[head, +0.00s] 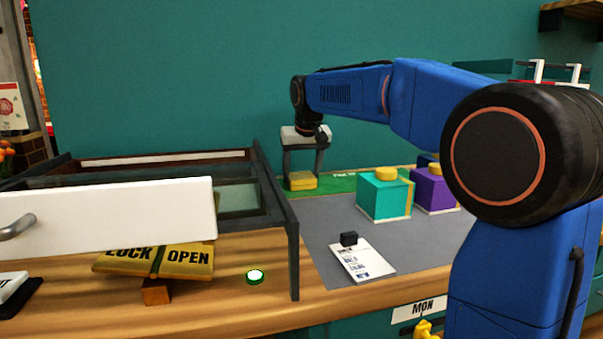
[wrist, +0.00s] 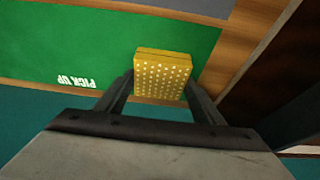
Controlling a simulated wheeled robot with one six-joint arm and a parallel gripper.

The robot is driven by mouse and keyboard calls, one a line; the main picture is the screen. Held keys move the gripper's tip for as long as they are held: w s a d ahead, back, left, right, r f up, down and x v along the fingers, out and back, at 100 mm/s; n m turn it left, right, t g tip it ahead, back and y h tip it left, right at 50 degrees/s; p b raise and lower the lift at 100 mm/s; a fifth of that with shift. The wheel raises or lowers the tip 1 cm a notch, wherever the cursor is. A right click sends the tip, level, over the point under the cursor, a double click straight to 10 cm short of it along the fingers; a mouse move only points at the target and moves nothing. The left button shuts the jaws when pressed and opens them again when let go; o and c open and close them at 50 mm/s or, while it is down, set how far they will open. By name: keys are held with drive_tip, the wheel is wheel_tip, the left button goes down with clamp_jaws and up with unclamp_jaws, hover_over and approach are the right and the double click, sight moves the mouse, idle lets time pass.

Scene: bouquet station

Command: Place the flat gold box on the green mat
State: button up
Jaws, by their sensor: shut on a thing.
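The flat gold box (head: 301,181) is between the fingers of my gripper (head: 303,178) in the head view, at the left end of the green mat (head: 341,185). In the wrist view the gold box (wrist: 162,75) shows its dotted face, with the fingers of my gripper (wrist: 160,88) shut on its two sides. Behind it lies the green mat (wrist: 95,40), marked "PICK UP". The box is over the mat near its edge. I cannot tell whether it touches the mat.
A teal box (head: 384,196) and a purple box (head: 433,190) with gold tops stand on the grey mat (head: 330,225). A white card (head: 362,262) with a black block lies in front.

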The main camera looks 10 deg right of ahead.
drive_tip(key=o, duration=1.2)
drive_tip(key=shift+f, duration=0.1)
drive_tip(key=shift+c, duration=0.2)
drive_tip(key=v, duration=1.2)
